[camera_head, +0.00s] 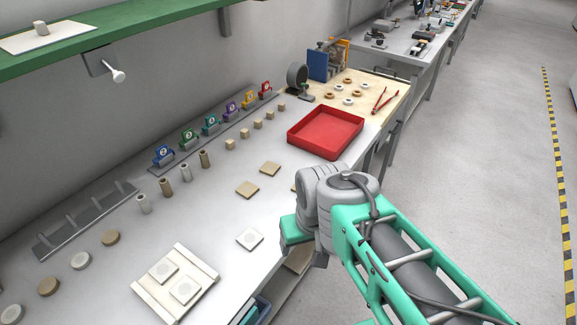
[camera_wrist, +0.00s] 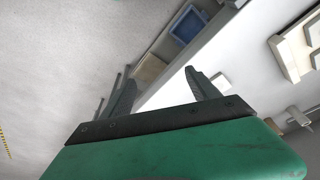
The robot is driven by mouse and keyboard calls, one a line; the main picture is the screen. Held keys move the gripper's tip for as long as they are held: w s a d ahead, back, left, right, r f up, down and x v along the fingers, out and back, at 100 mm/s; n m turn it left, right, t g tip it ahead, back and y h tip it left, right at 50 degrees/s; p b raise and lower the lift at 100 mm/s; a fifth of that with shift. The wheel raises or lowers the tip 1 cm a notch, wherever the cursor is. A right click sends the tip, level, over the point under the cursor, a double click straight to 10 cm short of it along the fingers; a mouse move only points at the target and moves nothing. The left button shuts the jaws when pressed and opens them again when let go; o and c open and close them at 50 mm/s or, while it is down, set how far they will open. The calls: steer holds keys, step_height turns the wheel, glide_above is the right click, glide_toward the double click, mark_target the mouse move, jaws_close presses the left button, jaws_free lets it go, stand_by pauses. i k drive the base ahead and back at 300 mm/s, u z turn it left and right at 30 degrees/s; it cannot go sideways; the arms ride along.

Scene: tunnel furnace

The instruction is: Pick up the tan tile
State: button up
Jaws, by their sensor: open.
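Two tan tiles lie flat on the white table in the head view, one at the middle (camera_head: 248,189) and one farther back (camera_head: 270,168). A paler tile (camera_head: 250,237) lies nearer, and another tile (camera_head: 294,187) is mostly hidden behind my arm. I cannot tell which is meant. My gripper's green body shows at the table's front edge, right of the pale tile; its fingers are not clear there. In the wrist view my gripper (camera_wrist: 160,78) is open and empty, its two dark fingers apart over the table edge.
A cream board (camera_head: 203,270) with two pale tiles lies at the near edge. A red tray (camera_head: 326,131) stands farther back. Small cylinders (camera_head: 165,187), cubes (camera_head: 258,124) and coloured numbered holders (camera_head: 210,124) line the back. A blue bin (camera_wrist: 187,25) sits below the table edge.

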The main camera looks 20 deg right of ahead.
mark_target(270, 168)
steer(key=u, duration=4.2)
steer(key=k, duration=1.35)
steer(key=z, duration=0.9)
steer(key=i, duration=0.55)
